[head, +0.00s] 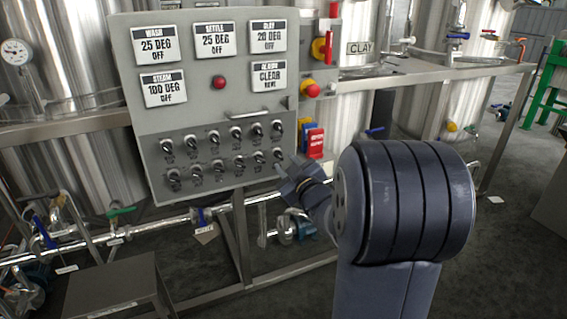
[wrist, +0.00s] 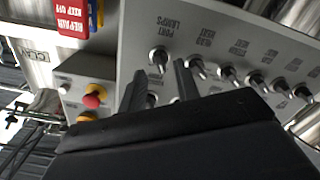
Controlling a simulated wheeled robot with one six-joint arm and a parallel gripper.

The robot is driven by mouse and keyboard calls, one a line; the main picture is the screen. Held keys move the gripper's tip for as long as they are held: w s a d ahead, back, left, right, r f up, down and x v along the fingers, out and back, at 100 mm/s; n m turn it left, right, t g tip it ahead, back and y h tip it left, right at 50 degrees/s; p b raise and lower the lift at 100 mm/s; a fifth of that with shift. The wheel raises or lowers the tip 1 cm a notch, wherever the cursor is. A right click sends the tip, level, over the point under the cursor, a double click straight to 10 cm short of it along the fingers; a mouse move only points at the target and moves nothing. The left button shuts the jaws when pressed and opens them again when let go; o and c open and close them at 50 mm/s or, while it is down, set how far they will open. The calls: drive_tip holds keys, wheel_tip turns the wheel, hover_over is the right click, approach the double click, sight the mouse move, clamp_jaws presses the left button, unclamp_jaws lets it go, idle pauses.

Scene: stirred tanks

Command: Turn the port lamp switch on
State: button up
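The port lamp switch is a small dark-tipped toggle under the upside-down "PORT LAMPS" label in the wrist view (wrist: 159,57). In the head view it appears as the rightmost switch of the lower row (head: 278,155). My gripper (wrist: 158,72) is open, its two dark fingers apart. In the wrist view the switch shows between and just past the fingertips; I cannot tell whether they touch it. The switch's on or off position is not clear. In the head view my gripper (head: 284,174) is at the panel's lower right corner, its fingers small and partly hidden.
The grey control panel (head: 205,110) carries two rows of similar switches close together. A handle bar (head: 249,114) projects above them. Beside the panel hang red and blue cards (head: 314,140) and a red stop button (head: 310,89). Steel tanks and pipes surround it.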

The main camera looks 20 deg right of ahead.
sight(279, 155)
drive_tip(key=shift+w, duration=1.35)
drive_tip(key=shift+c, duration=0.3)
clamp_jaws()
